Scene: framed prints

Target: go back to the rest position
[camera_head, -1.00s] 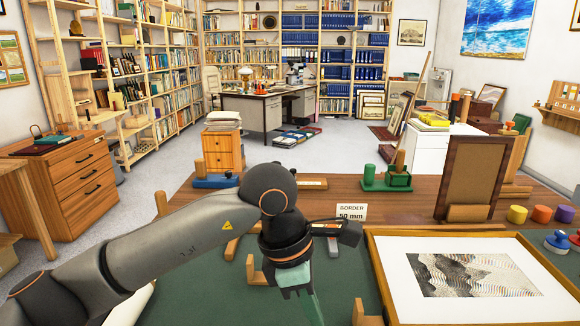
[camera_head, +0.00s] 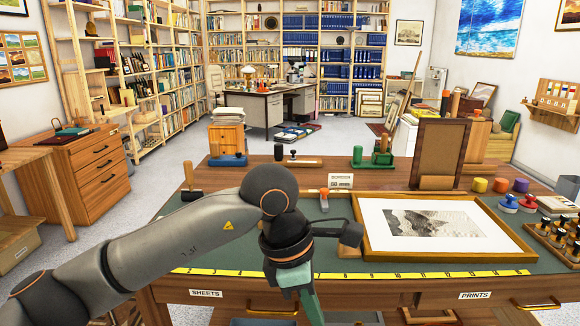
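My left arm comes in from the left, and my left gripper (camera_head: 300,298) points down in front of the table's front edge. Its green fingers run toward the bottom of the picture, and I cannot make out whether they are open or shut. My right gripper is not in the picture. A framed print (camera_head: 470,252) with a grey mountain picture and a light wood frame lies flat on the green mat, to the right of my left gripper. A small card reading "50 mm" (camera_head: 341,181) stands behind the mat.
The work table (camera_head: 225,288) has drawers labelled SHEETS and PRINTS, and a yellow ruler (camera_head: 400,275) along its front. A brown upright frame (camera_head: 438,155), a green tool (camera_head: 373,157) and several coloured pots stand at its back. A wooden drawer cabinet (camera_head: 75,180) stands at the left.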

